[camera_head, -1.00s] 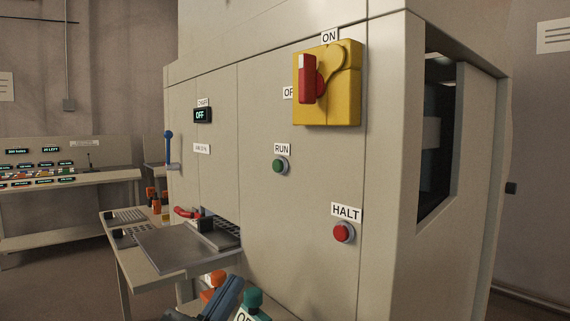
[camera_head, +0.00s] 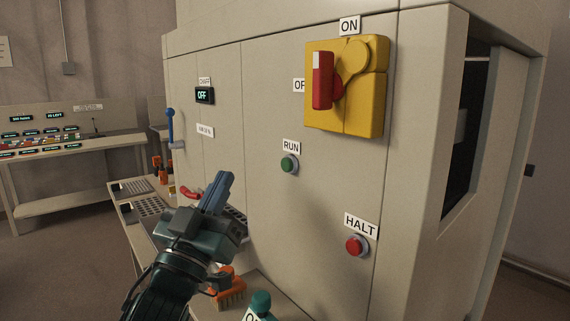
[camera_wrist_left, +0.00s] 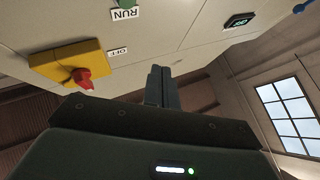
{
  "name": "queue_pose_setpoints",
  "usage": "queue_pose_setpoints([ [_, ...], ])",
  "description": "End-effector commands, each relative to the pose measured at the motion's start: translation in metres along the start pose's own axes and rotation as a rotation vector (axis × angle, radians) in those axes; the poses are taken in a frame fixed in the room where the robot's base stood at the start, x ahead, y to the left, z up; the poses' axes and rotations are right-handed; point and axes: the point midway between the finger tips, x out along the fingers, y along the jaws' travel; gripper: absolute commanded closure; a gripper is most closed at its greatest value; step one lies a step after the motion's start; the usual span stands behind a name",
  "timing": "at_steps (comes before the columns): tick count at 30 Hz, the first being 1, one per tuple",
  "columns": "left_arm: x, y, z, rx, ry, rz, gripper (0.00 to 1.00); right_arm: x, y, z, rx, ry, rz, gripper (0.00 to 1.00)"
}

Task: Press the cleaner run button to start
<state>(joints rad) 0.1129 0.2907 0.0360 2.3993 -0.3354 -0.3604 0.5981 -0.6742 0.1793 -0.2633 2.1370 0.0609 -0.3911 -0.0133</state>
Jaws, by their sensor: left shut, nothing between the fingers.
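The green RUN button (camera_head: 289,165) sits in a pale ring on the beige cabinet front, under its RUN label (camera_head: 291,147). It also shows at the top edge of the left wrist view (camera_wrist_left: 153,3), partly cut off. My left gripper (camera_head: 226,176) is shut and empty, its blue-grey fingers pointing up, left of the button and apart from it. In the left wrist view the shut fingers (camera_wrist_left: 160,70) show below the cabinet front. A small display (camera_head: 205,95) on the cabinet reads OFF. My right gripper is not in view.
The red HALT button (camera_head: 357,245) is lower right of RUN. A yellow switch box (camera_head: 374,105) with a red handle (camera_head: 321,82) is above right. A blue lever (camera_head: 170,125) is at left. Below are an orange brush (camera_head: 229,287) and a green-topped item (camera_head: 261,302).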

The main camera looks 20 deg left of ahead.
Motion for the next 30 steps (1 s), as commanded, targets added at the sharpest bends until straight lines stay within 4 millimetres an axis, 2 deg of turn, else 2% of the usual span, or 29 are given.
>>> queue_pose_setpoints([
  [5, 0.009, 0.006, 0.007, -0.003, 0.001, -0.001, 1.0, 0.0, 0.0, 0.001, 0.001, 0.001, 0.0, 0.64],
  [18, 0.05, 0.036, 0.037, -0.003, 0.0, -0.001, 1.0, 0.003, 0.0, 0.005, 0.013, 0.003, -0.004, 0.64],
  [30, 0.061, 0.045, 0.044, 0.001, 0.001, 0.001, 1.0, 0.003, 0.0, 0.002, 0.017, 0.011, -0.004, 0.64],
])
